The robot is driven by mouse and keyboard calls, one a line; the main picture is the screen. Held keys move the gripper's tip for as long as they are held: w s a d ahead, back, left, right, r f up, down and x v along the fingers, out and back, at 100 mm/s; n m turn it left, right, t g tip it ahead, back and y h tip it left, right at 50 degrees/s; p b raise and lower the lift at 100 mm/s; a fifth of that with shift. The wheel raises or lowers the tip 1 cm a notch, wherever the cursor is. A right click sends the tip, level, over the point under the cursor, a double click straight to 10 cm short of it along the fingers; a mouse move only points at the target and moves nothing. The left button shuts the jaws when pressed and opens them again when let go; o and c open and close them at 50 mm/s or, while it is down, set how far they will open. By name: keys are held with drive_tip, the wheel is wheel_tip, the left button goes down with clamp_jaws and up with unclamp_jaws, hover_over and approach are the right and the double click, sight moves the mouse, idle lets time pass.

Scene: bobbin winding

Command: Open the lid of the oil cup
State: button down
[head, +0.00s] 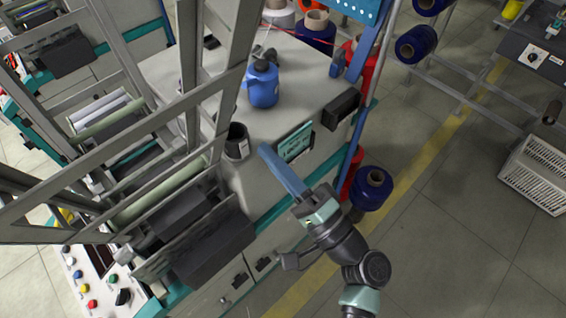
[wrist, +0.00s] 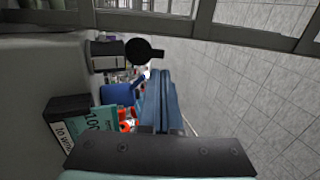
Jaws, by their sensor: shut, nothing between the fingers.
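The oil cup (head: 236,150) is a small dark cylinder with a pale band, standing on the grey machine top. In the wrist view the cup (wrist: 106,56) lies sideways in the picture. Its round black lid (wrist: 146,50) shows as a disc raised off the cup's mouth, joined at one edge, so the lid appears open. My gripper (head: 263,149) has long blue fingers, shut together and empty, just right of the cup in the head view. The fingers (wrist: 161,74) also show in the wrist view, apart from the cup and lid by a small gap.
A teal sign (head: 296,142) stands to the right of my fingers. A blue bottle (head: 262,86) stands farther back on the machine top. Grey frame bars (head: 190,70) rise to the left of the cup. A dark box (head: 341,109) sits at the right edge.

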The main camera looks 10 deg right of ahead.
drive_tip(key=p+x, duration=0.2)
drive_tip(key=x, duration=0.6)
drive_tip(key=shift+w+a+r, duration=0.1)
drive_tip(key=shift+w+a, duration=0.05)
drive_tip(key=shift+w, duration=0.05)
